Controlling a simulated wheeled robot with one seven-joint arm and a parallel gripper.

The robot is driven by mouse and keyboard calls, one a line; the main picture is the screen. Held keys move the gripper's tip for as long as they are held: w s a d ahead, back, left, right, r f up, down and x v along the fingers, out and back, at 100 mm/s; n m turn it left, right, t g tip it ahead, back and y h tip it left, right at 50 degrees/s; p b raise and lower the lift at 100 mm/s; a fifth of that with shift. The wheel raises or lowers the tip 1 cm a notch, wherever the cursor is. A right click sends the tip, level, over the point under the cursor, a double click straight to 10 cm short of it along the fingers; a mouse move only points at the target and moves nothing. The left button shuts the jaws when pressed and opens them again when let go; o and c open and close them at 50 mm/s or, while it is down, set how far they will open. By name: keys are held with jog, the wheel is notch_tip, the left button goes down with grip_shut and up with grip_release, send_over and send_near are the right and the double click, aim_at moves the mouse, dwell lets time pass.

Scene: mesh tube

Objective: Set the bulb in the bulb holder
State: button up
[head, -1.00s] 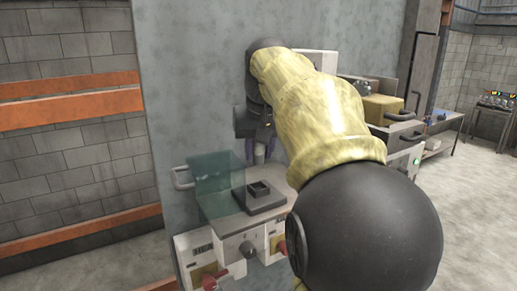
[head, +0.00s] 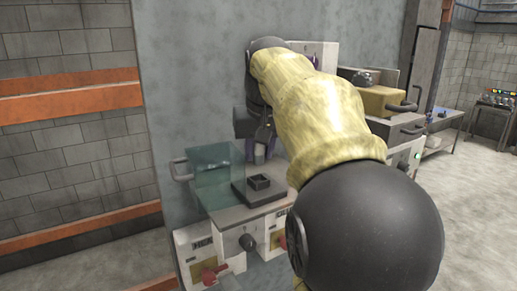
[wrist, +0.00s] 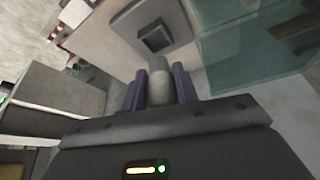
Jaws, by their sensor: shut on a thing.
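My gripper (wrist: 160,90) is shut on the bulb (wrist: 160,78), a pale grey cylinder with a rounded look, held between two purple fingers. In the head view the bulb (head: 259,156) hangs below my gripper, roughly upright, above the bulb holder. The bulb holder (head: 259,184) is a small dark square socket on a dark plate on a light bench top. It also shows in the wrist view (wrist: 155,38), beyond the tip of the bulb. The bulb looks clear of the socket. My arm hides part of the bench to the right.
The bench front has knobs, including a red one (head: 213,275). A grey wall rises behind. A yellow box (head: 388,102) sits on another unit at right.

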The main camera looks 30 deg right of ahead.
aim_at(260, 160)
jog(key=shift+f+b, duration=1.35)
jog(key=shift+f, duration=0.4)
jog(key=o, duration=1.1)
jog(key=shift+s+r, duration=0.1)
jog(key=shift+r, duration=0.35)
jog(key=p+v, duration=0.1)
jog(key=v, duration=1.5)
jog(key=shift+s+r, duration=0.15)
jog(key=shift+r, duration=0.15)
